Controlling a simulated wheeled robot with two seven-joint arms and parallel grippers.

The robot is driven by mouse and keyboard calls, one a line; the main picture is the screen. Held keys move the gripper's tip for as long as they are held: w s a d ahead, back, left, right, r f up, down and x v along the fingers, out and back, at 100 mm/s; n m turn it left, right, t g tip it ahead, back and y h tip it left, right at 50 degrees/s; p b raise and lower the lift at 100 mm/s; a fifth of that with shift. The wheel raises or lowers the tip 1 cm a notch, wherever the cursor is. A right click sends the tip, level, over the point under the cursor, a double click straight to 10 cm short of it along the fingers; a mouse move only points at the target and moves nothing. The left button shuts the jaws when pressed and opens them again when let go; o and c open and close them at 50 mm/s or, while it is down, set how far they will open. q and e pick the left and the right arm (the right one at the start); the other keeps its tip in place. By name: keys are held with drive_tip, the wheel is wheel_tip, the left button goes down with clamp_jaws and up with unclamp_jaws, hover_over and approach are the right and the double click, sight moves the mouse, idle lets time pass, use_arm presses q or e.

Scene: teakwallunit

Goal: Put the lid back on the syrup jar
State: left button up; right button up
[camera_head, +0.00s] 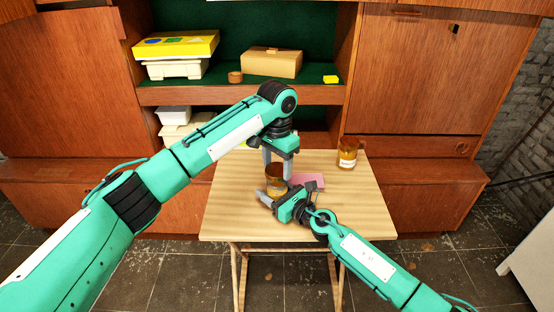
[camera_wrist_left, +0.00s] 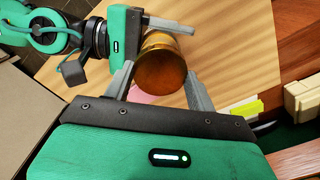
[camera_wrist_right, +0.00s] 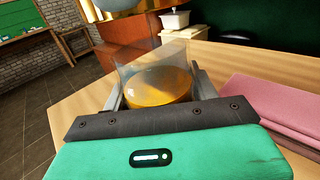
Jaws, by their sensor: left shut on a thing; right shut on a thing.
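The syrup jar (camera_wrist_right: 158,88) is clear glass with amber syrup inside and stands on the wooden table. My right gripper (camera_head: 274,194) is shut around its side, a finger on each side. My left gripper (camera_head: 278,162) points down over the jar, shut on the round brown lid (camera_wrist_left: 160,62). The lid sits between its fingertips and hides most of the jar in the left wrist view. In the right wrist view the lid's lower part (camera_wrist_right: 118,4) shows at the top edge, apparently apart from the jar's rim.
Another amber jar (camera_head: 347,153) with a pale label stands at the table's back right. A flat pink item (camera_head: 306,181) lies right of the syrup jar. The table's front (camera_head: 240,225) is clear. Shelves behind hold boxes (camera_head: 271,63) and a small brown round object (camera_head: 235,77).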

use_arm(q)
drive_tip(key=shift+f, duration=0.1)
idle(0.4)
drive_tip(key=shift+f, duration=0.75)
drive_tip(key=shift+f, duration=0.6)
